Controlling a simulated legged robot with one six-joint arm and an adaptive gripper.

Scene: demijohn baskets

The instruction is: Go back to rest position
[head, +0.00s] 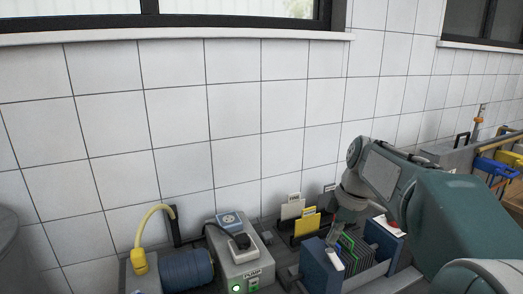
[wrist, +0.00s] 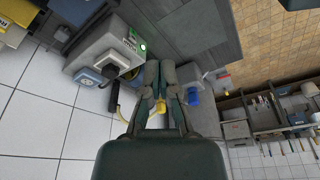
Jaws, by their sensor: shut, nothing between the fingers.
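In the wrist view my gripper (wrist: 161,70) is shut with nothing held. My arm comes in from the lower right and bends at the top before reaching down. A yellow piece (wrist: 161,103) shows behind the fingers in the wrist view, partly hidden by them.
A grey pump box (head: 240,262) with a black plug and lit green button stands left of the rack, beside a blue ribbed cylinder (head: 186,270) and a yellow hose (head: 148,226). Card holders (head: 306,224) stand behind. The tiled wall closes the back. A tool bench (head: 486,158) is at right.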

